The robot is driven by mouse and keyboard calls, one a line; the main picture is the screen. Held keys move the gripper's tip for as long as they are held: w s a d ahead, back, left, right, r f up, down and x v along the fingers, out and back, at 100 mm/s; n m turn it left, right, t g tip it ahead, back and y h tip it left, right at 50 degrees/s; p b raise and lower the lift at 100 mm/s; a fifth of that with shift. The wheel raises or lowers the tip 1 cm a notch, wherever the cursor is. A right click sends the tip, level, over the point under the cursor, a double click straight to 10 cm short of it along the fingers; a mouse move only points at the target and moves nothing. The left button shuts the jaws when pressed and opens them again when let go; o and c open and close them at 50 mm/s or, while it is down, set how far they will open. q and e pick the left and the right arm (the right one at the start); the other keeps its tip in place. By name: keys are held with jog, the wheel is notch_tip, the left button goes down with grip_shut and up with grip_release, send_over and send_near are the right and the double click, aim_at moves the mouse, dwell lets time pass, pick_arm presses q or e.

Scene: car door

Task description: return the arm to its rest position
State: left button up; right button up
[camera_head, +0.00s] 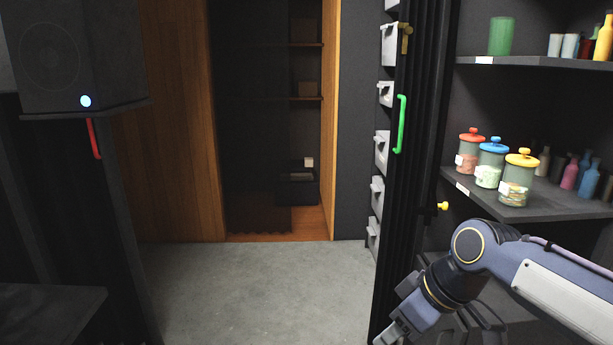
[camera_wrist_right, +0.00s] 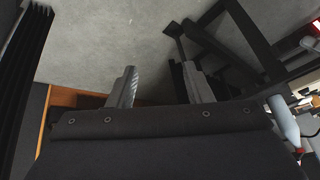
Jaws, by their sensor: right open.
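My right arm comes in from the lower right in the head view, bent at a joint in front of the shelves. My right gripper (camera_head: 388,336) points down and to the left near the bottom edge, partly cut off by the frame. My left arm and left gripper do not show.
A dark shelf unit (camera_head: 530,215) with lidded jars and bottles stands right, close to my arm. A dark folded panel (camera_head: 408,180) with a green handle (camera_head: 400,124) stands left of it. Grey floor (camera_head: 260,290) is clear mid-picture. A speaker (camera_head: 70,50) is at left.

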jog(key=s+d+f+m+t, duration=0.1)
jog(key=s+d+f+m, duration=0.1)
jog(key=s+f+m, duration=0.3)
jog(key=s+d+f+m+t, duration=0.1)
jog(key=s+d+m, duration=0.1)
jog(key=s, duration=0.5)
jog(key=s+d+f+m+t, duration=0.1)
jog(key=s+d+f+m, duration=0.1)
jog(key=s+f+m, duration=0.3)
notch_tip(320, 180, up, 24)
jog(key=s+n+p, duration=0.1)
jog(key=p, duration=2.1)
jog(key=shift+f+n+h+p, duration=0.2)
jog(key=shift+n+h+p, duration=0.1)
jog(key=shift+h+p, duration=0.1)
